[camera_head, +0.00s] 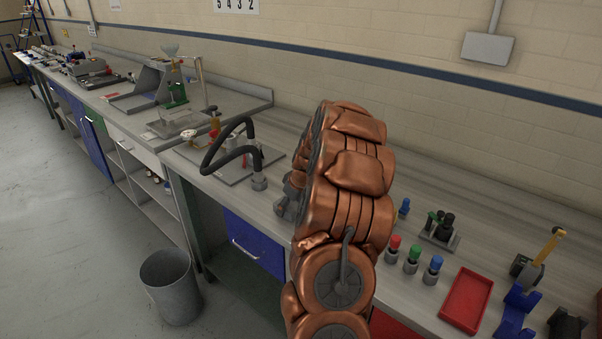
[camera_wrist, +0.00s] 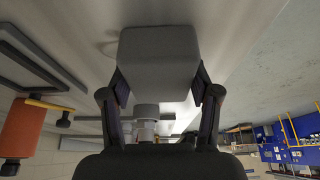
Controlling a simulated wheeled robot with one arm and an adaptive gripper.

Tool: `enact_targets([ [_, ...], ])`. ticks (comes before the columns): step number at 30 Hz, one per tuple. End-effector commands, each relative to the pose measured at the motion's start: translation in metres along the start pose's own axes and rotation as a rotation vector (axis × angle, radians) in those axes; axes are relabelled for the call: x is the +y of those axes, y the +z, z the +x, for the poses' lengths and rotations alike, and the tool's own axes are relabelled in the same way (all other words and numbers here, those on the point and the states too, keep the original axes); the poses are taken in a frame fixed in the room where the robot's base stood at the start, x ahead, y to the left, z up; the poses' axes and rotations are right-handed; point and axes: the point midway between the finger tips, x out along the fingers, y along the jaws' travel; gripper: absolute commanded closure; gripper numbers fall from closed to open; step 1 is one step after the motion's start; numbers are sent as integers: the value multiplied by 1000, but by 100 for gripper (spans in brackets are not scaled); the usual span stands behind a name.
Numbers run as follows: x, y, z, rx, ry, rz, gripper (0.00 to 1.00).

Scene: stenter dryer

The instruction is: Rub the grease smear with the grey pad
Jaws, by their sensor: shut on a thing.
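In the head view my copper arm hides the pad and most of my gripper, with only grey parts showing over the bench (camera_head: 268,125).
A black bent hose (camera_head: 215,148) rises from a plate left of my arm. Right of it stand small capped bottles (camera_head: 412,260), a red tray (camera_head: 467,300) and blue holders (camera_head: 517,312). A grey bin (camera_head: 172,287) stands on the floor.

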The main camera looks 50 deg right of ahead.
Motion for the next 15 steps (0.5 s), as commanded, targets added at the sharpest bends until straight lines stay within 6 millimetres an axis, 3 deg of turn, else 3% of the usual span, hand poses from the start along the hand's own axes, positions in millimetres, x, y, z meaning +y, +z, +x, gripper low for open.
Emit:
enact_targets([
  [15,-37,6,-6,-7,-2,16,71],
])
